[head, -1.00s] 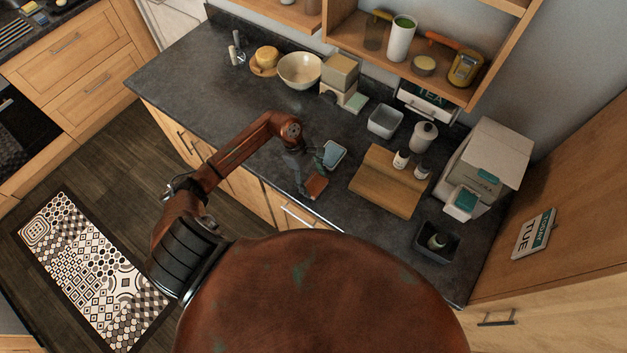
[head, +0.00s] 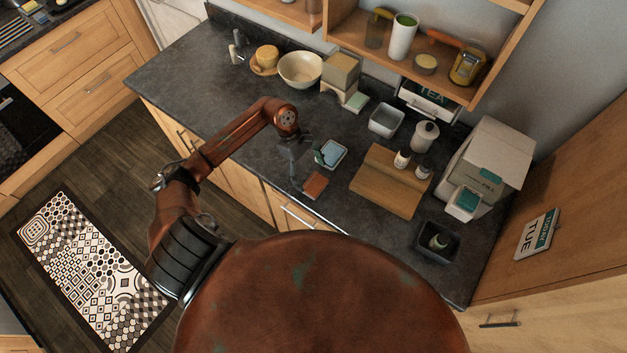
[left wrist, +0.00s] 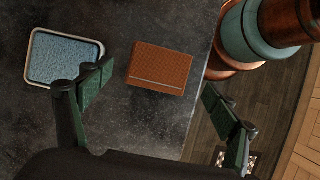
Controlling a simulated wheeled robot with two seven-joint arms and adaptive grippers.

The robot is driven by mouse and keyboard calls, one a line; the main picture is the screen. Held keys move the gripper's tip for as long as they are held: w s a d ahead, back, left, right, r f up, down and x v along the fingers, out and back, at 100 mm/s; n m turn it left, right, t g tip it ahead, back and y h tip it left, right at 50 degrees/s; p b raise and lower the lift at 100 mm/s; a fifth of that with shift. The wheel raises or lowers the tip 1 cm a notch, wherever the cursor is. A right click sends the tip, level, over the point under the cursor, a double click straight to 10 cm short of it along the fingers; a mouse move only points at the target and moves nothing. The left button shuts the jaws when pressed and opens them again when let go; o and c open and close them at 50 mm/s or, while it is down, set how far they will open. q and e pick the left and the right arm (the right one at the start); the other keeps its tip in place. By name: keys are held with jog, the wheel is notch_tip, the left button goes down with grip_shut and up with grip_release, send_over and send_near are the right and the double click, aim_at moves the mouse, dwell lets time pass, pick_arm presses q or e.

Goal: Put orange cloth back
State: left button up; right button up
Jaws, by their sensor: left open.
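The orange cloth (head: 315,184) is a small folded, flat orange-brown block lying on the dark counter near its front edge. It also shows in the left wrist view (left wrist: 160,68), whole and unobstructed, between the lines of the two fingers. A small pale-rimmed tray (head: 341,147) with a blue textured inside lies just behind it, and shows at the left of the wrist view (left wrist: 33,40). My left gripper (head: 307,170) is open and empty above the cloth, its green-padded fingers spread wide (left wrist: 157,82). The gap between fingers and cloth is hard to judge. My right gripper is out of view.
A wooden board (head: 383,195) with small bottles, a grey bin (head: 386,122) and a dark bin (head: 452,234) stand to the right. A cream bowl (head: 300,69) stands behind. The counter left of my gripper is clear.

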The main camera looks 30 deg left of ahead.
pick_arm(q)
jog(key=b+v, duration=0.1)
jog(key=v, duration=0.7)
jog(key=shift+b, duration=0.35)
jog(key=shift+d, duration=0.15)
